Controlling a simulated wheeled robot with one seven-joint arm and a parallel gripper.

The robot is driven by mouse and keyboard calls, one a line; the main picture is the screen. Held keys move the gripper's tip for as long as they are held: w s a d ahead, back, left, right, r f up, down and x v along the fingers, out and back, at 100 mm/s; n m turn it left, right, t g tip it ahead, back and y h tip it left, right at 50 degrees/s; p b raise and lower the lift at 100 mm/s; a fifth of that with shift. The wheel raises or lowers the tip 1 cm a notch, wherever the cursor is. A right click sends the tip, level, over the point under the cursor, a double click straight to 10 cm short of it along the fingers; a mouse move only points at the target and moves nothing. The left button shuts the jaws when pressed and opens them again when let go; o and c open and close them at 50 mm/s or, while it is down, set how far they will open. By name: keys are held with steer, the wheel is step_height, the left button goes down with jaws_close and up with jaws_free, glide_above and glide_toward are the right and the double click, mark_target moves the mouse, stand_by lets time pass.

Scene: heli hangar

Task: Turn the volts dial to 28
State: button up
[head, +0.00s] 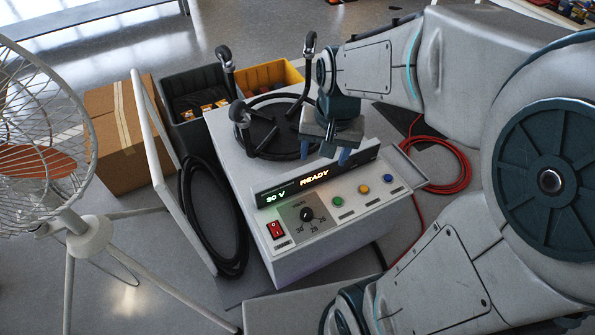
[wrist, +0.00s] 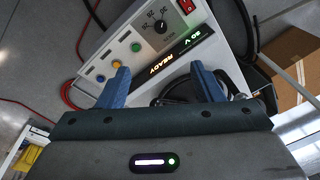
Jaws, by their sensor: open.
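The volts dial (head: 307,214) is a small black knob on a dark plate on the sloping front panel of a white power unit (head: 232,152). Numbers are printed around it; its pointer is too small to read surely. The display (head: 318,177) above shows 30 V in green and READY in orange. My gripper (head: 334,154) is open and empty, above the unit, behind and to the right of the dial and apart from it. In the wrist view the dial (wrist: 161,27) lies beyond my two blue fingers (wrist: 163,84), upside down.
A red rocker switch (head: 275,229) is left of the dial; green, orange and blue buttons (head: 363,189) are to its right. A fan (head: 45,150), a cardboard box (head: 115,130) and bins stand left; red cable (head: 452,170) lies right.

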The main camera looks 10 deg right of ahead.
mark_target(307, 212)
steer(key=w+f+m+b, duration=0.1)
steer(key=w+f+b, duration=0.2)
steer(key=f, duration=0.9)
steer(key=w+f+m+g+b, duration=0.1)
steer(key=w+f+b, duration=0.1)
steer(key=f+b, duration=0.8)
steer(key=w+a+f+m+b, duration=0.1)
steer(key=f+b, duration=0.6)
steer(key=f, duration=0.8)
steer(key=shift+w+m+h, duration=0.3)
steer(key=shift+w+m, duration=0.3)
steer(key=shift+w, duration=0.7)
steer(key=shift+c, duration=0.2)
steer(key=c, duration=0.9)
